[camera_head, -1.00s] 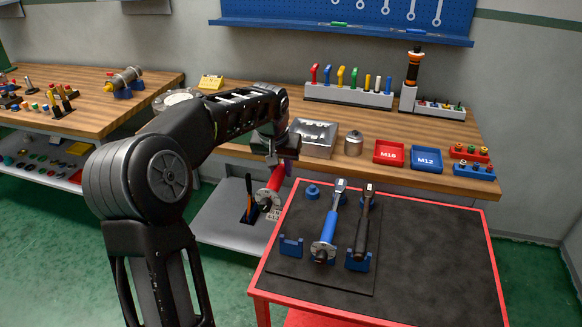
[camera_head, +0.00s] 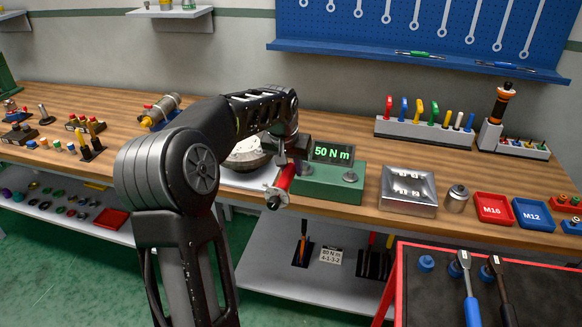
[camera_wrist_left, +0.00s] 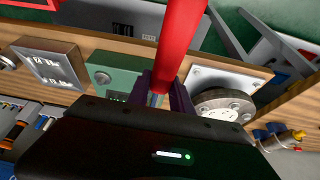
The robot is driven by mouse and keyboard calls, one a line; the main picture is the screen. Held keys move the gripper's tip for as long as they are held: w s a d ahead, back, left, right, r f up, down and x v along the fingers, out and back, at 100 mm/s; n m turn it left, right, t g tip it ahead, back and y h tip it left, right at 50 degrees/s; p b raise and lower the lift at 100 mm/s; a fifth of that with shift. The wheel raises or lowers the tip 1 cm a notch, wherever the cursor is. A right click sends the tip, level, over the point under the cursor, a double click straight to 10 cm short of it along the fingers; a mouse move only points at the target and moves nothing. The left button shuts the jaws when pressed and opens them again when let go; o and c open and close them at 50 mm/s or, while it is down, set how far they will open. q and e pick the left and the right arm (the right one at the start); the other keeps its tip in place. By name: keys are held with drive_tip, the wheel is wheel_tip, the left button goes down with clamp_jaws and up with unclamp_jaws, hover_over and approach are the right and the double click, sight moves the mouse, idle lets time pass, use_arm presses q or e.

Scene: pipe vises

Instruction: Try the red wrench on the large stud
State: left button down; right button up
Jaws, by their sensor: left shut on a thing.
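My left gripper (camera_head: 292,152) is shut on the red wrench (camera_head: 284,184), which hangs tilted in front of the bench edge. In the left wrist view the red handle (camera_wrist_left: 182,40) runs up from between the dark fingers (camera_wrist_left: 165,92). A green tester (camera_head: 325,185) with a "50 N m" display (camera_head: 333,152) stands on the bench just right of the wrench. It has small stud-like fittings on top, one (camera_head: 350,176) at its right; which stud is the large one I cannot tell. The wrench appears apart from the tester. My right gripper is not in view.
A round flange on a white plate (camera_head: 232,180) is partly hidden behind my arm. A metal box (camera_head: 408,193) and red and blue trays (camera_head: 494,208) stand to the right. The red-edged cart (camera_head: 398,285) holds a blue-handled wrench (camera_head: 471,308) and a black-handled one (camera_head: 507,312).

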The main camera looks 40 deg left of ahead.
use_arm(q)
drive_tip(key=shift+w+r, duration=0.1)
drive_tip(key=shift+d+r, duration=0.1)
drive_tip(key=shift+d, duration=0.1)
drive_tip(key=shift+a, duration=0.1)
drive_tip(key=shift+f+b, duration=1.15)
drive_tip(key=shift+f, duration=0.4)
drive_tip(key=shift+f+b, duration=1.45)
drive_tip(key=shift+f, duration=0.45)
idle(2.2)
